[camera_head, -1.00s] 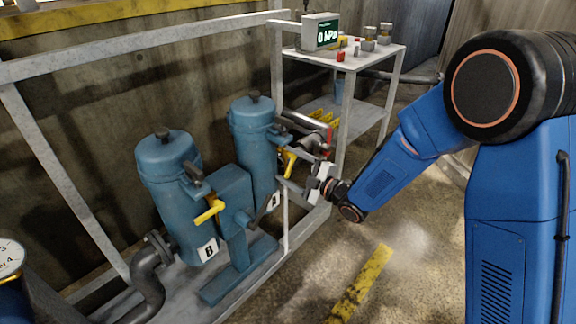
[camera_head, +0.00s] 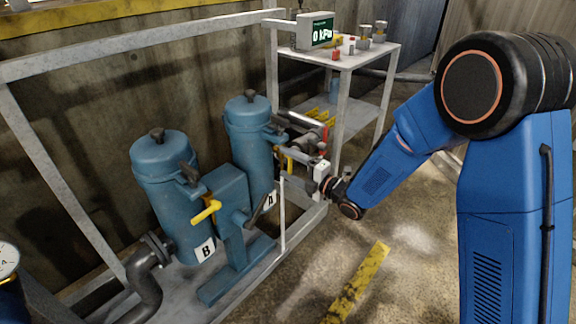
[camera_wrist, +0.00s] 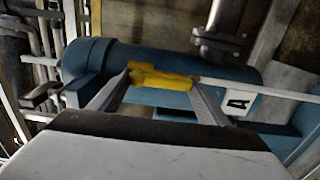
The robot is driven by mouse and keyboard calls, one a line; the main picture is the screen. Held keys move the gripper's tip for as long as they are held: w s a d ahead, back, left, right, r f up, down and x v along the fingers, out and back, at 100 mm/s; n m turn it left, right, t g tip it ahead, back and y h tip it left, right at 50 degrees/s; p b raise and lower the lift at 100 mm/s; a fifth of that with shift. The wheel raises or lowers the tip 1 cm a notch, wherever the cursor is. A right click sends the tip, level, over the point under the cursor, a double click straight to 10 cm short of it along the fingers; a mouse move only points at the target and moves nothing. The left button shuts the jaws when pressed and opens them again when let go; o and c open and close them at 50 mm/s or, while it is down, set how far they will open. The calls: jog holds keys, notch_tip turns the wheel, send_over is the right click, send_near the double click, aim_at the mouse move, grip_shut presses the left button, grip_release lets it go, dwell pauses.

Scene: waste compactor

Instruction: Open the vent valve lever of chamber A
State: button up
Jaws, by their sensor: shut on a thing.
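Chamber A is the blue canister (camera_head: 250,135) with a white A plate (camera_head: 269,200). Its yellow vent valve lever (camera_wrist: 160,78) lies between my gripper's fingertips in the wrist view, in front of the blue body (camera_wrist: 110,62). My gripper (camera_wrist: 163,80) is shut on the lever, one finger at each end of the visible yellow part. In the head view my gripper (camera_head: 291,164) reaches in from the right at chamber A, and its fingers partly hide the lever. The A plate (camera_wrist: 238,103) shows sideways in the wrist view. The valve body is not clear.
Chamber B (camera_head: 167,175), with its own yellow lever (camera_head: 206,212), stands to the left. A thin grey frame post (camera_head: 282,225) stands close to my gripper. A shelf cart (camera_head: 345,65) with a 0 kPa display (camera_head: 316,32) is behind. Open floor lies to the right.

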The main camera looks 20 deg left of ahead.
jog(key=shift+f, duration=0.1)
jog(key=o, duration=1.5)
jog(key=shift+d, duration=0.1)
jog(key=v, duration=1.7)
jog(key=shift+s+d, duration=0.15)
